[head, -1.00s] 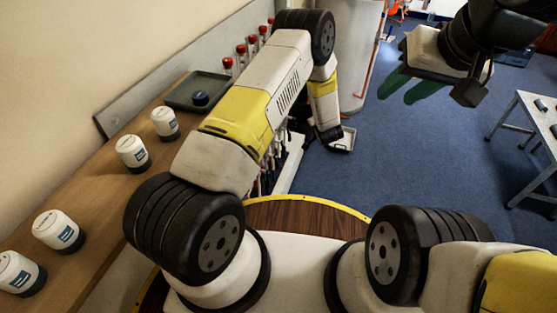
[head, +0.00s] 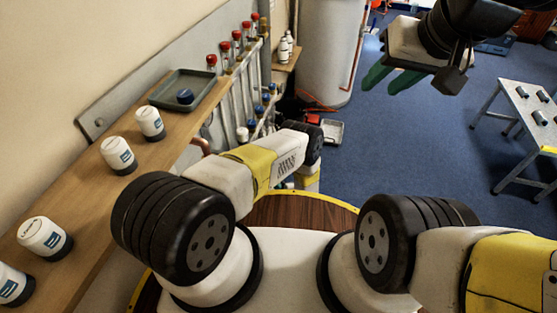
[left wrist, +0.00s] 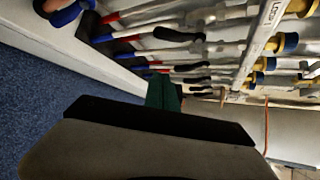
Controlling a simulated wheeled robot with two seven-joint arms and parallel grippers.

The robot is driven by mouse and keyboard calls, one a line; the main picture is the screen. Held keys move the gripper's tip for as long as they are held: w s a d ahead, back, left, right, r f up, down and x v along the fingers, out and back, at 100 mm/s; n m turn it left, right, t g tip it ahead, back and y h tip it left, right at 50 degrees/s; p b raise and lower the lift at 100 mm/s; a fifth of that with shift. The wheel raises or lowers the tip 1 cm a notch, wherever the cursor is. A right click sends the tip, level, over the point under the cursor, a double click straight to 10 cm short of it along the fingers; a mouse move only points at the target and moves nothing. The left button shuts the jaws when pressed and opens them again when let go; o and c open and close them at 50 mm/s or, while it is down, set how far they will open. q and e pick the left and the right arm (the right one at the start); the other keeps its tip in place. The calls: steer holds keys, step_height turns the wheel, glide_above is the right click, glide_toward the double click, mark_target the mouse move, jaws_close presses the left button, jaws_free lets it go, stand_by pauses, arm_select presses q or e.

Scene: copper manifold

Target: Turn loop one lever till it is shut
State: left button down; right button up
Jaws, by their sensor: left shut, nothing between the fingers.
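The copper manifold (head: 248,85) runs along the left wall in the head view, with red-topped and blue-capped fittings. In the left wrist view, several levers (left wrist: 178,34) with black, red and blue parts lie side by side on pipes. I cannot tell which one belongs to loop one. My left gripper (left wrist: 163,92) shows its dark green fingers closed together, empty, in front of the lever row. Contact with a lever cannot be made out. In the head view the left gripper is hidden beyond my arm. My right gripper (head: 389,80) is open and empty, high over the floor.
A wooden shelf (head: 78,232) at left bears several white canisters (head: 118,155) and a dark tray (head: 182,89). A grey tank (head: 331,50) stands at the back. A metal table (head: 520,100) stands at right. Blue floor (head: 410,150) between is clear.

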arm_select(q)
steer(key=w+a, duration=0.2)
steer(key=a, duration=0.4)
steer(key=shift+w+f, duration=0.3)
steer(key=shift+f, duration=0.15)
stand_by(0.4)
